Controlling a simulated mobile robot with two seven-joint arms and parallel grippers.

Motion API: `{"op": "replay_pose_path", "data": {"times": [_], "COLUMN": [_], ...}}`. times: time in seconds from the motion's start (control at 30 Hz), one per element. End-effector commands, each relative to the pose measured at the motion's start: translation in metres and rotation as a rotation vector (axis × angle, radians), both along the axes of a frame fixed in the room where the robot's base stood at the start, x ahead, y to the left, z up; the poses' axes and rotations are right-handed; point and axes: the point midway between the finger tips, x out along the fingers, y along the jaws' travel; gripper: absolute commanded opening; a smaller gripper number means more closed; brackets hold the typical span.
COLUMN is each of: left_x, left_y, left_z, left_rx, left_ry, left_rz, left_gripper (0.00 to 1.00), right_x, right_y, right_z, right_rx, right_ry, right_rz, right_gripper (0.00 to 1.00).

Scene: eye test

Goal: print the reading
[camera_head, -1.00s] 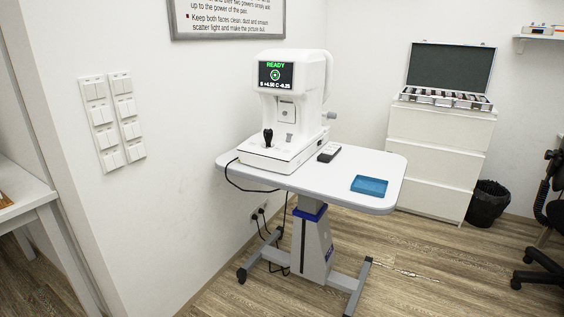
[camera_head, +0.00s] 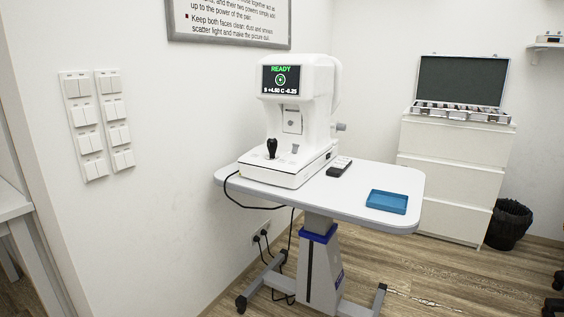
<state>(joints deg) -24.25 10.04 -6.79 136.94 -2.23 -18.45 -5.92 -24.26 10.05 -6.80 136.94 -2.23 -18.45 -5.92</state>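A white eye-testing machine (camera_head: 308,115) stands on a white wheeled table (camera_head: 340,200). Its screen (camera_head: 281,80) faces me and shows READY in green, a round green target, and a line that looks like "S +4.50 C -0.25". A black joystick (camera_head: 271,148) stands on its base, with a small grey part (camera_head: 295,149) beside it. I cannot make out a print button or any paper. A dark remote-like device with light keys (camera_head: 339,166) lies on the table right of the machine. Neither of my grippers is in view.
A blue tray (camera_head: 387,202) lies at the table's right side. White drawers (camera_head: 447,180) with an open lens case (camera_head: 461,85) stand behind, beside a black bin (camera_head: 509,224). Wall switches (camera_head: 96,125) are at left. A cable hangs from the table.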

Motion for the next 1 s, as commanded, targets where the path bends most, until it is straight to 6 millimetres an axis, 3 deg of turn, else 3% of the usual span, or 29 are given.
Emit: {"op": "replay_pose_path", "data": {"times": [0.07,0.37,1.0], "left_x": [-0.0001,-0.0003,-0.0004], "left_y": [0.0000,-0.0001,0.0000], "left_z": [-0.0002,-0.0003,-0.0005], "left_rx": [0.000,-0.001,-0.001], "left_ry": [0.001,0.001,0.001], "left_rz": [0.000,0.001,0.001], "left_gripper": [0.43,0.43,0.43], "right_x": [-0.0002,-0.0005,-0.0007], "right_y": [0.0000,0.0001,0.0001], "right_z": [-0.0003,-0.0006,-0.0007], "right_rx": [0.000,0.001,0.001], "right_ry": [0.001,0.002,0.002], "right_rz": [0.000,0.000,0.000], "right_gripper": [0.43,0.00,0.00]}}
